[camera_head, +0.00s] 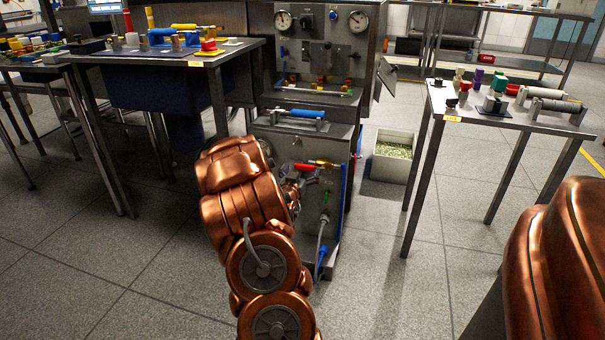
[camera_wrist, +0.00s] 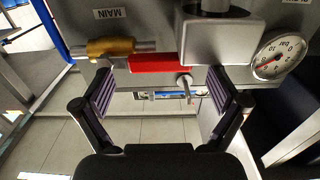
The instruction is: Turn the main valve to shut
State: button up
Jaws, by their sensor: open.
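The main valve has a red lever handle (camera_wrist: 160,63) and a brass body (camera_wrist: 109,47) on a pipe. A label reading MAIN (camera_wrist: 120,14) appears upside down beside it in the wrist view. The handle lies roughly in line with the pipe. In the head view the red handle (camera_head: 304,167) and brass body (camera_head: 324,163) show on the front of the lower metal cabinet. My gripper (camera_wrist: 160,90) is open and empty, its two fingers apart on either side of the handle's span. The head view shows it partly hidden by my copper arm, close to the cabinet.
A round gauge (camera_wrist: 279,55) and a grey block (camera_wrist: 221,42) sit beside the handle. A small metal stem (camera_wrist: 185,84) stands between the fingers. A blue-handled valve (camera_head: 322,256) is lower on the cabinet (camera_head: 296,225). A bin (camera_head: 391,166) and table (camera_head: 520,118) stand to the right.

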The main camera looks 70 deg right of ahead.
jog(key=shift+w+d, duration=0.1)
jog(key=shift+d, duration=0.3)
